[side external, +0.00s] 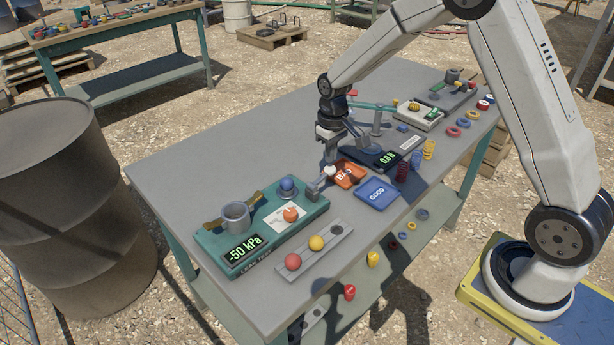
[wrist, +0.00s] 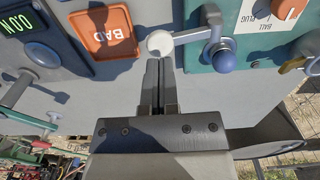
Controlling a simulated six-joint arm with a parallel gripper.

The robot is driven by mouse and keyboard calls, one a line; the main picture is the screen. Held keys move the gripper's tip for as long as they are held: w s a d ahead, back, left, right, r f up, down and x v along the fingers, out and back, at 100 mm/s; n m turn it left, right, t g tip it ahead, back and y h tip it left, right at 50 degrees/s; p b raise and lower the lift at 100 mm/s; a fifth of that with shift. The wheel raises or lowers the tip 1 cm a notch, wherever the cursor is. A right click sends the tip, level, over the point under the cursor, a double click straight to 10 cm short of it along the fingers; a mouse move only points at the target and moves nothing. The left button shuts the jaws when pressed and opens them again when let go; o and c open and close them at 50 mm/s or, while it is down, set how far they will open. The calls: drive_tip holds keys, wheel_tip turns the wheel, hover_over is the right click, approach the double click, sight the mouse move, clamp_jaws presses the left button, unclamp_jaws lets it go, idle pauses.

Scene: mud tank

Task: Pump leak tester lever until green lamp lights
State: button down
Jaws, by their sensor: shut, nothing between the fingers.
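The green leak tester (side external: 215,243) lies on the near left of the grey bench. Its display (side external: 243,249) reads -50 kPa. Its lever (side external: 317,186) juts from the right end and ends in a white knob (side external: 330,171), which also shows in the wrist view (wrist: 160,43). My gripper (side external: 331,160) is shut and empty, with its fingertips (wrist: 160,62) right beside the knob; I cannot tell if they touch. A blue ball (side external: 288,184) sits on the tester, and an orange ball (side external: 291,214) on its white card. I cannot make out a lit green lamp.
An orange BAD tray (side external: 337,181) and a blue GOOD tray (side external: 371,203) stand right of the lever. A grey rack (side external: 340,232) holds a red and a yellow ball in front. A force gauge (side external: 388,160) reading 0.0 N and coloured rings stand farther right.

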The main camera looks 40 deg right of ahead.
sight(330, 168)
drive_tip(key=shift+f, duration=2.45)
drive_tip(key=shift+r, duration=0.2)
idle(0.9)
drive_tip(key=shift+r, duration=4.25)
drive_tip(key=shift+s, duration=0.1)
drive_tip(key=s+a+t, duration=0.1)
drive_tip(key=s+a, duration=0.2)
drive_tip(key=s, duration=0.6)
drive_tip(key=s+a+t, duration=0.1)
drive_tip(key=s+a, duration=0.2)
drive_tip(key=s, duration=0.6)
drive_tip(key=shift+t, duration=0.3)
